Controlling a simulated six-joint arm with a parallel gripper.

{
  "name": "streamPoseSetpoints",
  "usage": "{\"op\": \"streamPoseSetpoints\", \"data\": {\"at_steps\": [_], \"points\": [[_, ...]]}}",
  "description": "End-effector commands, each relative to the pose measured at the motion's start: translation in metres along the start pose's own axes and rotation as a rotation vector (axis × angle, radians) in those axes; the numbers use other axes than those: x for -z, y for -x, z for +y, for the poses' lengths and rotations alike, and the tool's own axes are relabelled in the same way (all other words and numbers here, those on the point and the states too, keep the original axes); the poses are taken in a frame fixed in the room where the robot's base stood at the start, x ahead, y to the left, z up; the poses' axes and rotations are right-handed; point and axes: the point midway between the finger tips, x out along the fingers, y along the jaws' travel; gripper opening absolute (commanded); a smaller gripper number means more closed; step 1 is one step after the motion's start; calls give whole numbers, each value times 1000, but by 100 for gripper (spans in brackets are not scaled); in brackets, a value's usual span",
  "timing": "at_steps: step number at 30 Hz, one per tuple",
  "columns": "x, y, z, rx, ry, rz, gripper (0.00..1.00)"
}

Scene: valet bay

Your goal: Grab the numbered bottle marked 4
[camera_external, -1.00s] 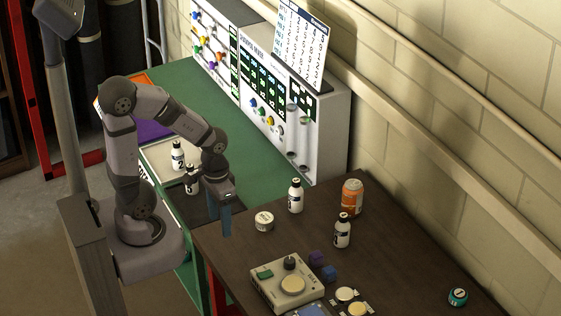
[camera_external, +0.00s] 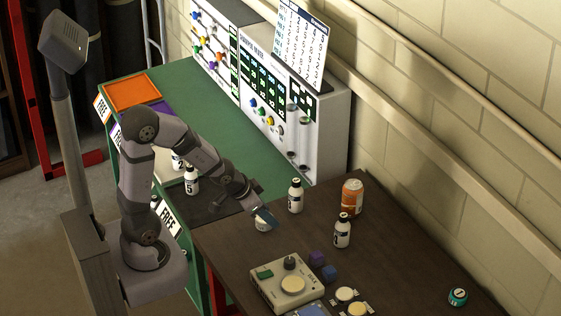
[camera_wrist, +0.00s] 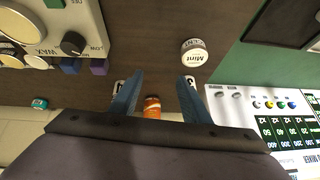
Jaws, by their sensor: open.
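Several white bottles with black caps show in the external view. One bottle (camera_external: 296,196) stands on the brown table beyond my gripper, and another bottle (camera_external: 342,231) stands to its right. A third bottle (camera_external: 191,181) stands on the dark mat of the green bench, with one more (camera_external: 177,161) partly hidden behind my arm. I cannot read which is marked 4. My gripper (camera_external: 265,214) is open and empty above the small tin, tilted toward the wall. In the wrist view its blue fingers (camera_wrist: 157,98) partly cover two bottles, one behind each finger.
A round Mint tin (camera_wrist: 194,52) sits below my gripper. An orange can (camera_external: 352,196) stands behind the table bottles. A beige control box (camera_external: 285,283), purple and blue cubes (camera_external: 316,259) and a teal can (camera_external: 457,297) occupy the front and right. Open table lies at centre right.

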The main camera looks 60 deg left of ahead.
Motion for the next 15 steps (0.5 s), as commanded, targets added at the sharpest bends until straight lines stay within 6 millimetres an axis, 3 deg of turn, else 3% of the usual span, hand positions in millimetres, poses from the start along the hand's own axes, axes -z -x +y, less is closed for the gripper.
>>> {"op": "streamPoseSetpoints", "data": {"at_steps": [1, 6, 10, 15], "points": [[3, -32, 0, -4, -9, 76, 43], [48, -75, 10, -57, -54, 366, 43], [74, -94, 25, -131, -83, 578, 43], [93, -99, 48, -251, -107, 810, 43]]}}
